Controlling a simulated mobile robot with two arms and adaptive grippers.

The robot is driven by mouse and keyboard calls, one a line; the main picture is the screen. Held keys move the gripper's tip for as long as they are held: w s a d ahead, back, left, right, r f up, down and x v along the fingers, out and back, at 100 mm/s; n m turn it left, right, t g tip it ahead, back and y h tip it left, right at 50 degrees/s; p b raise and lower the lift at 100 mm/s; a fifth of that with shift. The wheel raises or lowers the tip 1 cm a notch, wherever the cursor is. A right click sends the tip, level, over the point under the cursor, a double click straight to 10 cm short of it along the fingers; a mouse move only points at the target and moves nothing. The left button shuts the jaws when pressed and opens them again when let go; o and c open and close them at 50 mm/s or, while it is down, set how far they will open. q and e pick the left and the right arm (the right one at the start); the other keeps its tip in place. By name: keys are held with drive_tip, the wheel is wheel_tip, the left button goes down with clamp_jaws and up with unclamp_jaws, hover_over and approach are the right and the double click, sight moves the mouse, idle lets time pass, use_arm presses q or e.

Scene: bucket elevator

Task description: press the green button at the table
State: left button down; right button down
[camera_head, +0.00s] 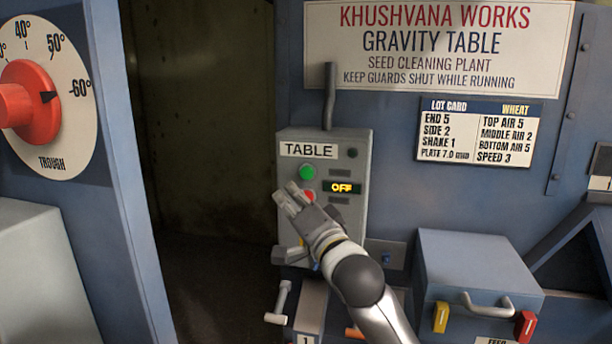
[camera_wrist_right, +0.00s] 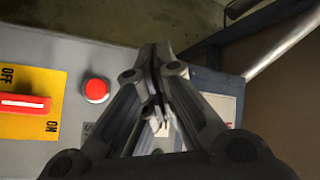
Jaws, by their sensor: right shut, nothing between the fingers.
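The green button (camera_head: 307,172) is on the upper left of the grey control box (camera_head: 353,222) labelled TABLE. A red button (camera_head: 309,195) is just below it, partly covered by my fingers. My right gripper (camera_head: 286,192) is shut and empty, its fingertips in front of the box's left edge, below and left of the green button. Whether they touch the box I cannot tell. In the right wrist view the shut fingertips (camera_wrist_right: 156,52) point up the picture; the green button does not show there. My left gripper is not in view.
The display (camera_head: 342,188) reads OFF. The right wrist view shows a red button (camera_wrist_right: 97,90) and a red switch handle (camera_wrist_right: 25,103) on a yellow ON/OFF plate. A dark opening (camera_head: 200,130) lies left of the box. A blue-grey feed box (camera_head: 480,265) stands lower right.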

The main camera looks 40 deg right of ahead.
sight(307, 173)
drive_tip(key=shift+w+d, duration=1.2)
drive_tip(key=shift+d, duration=0.2)
drive_tip(key=shift+w+d, duration=1.15)
drive_tip(key=shift+d, duration=0.25)
drive_tip(key=shift+w+d, duration=0.1)
drive_tip(key=shift+w+d, duration=0.15)
drive_tip(key=shift+d, duration=0.05)
drive_tip(key=shift+w+d+r+p, duration=0.1)
drive_tip(key=shift+w+d+p, duration=0.2)
drive_tip(key=shift+d+p, duration=0.1)
drive_tip(key=shift+a, duration=0.1)
idle(0.4)
drive_tip(key=shift+s+a, duration=0.55)
drive_tip(key=shift+s, duration=0.05)
drive_tip(key=shift+a, duration=0.1)
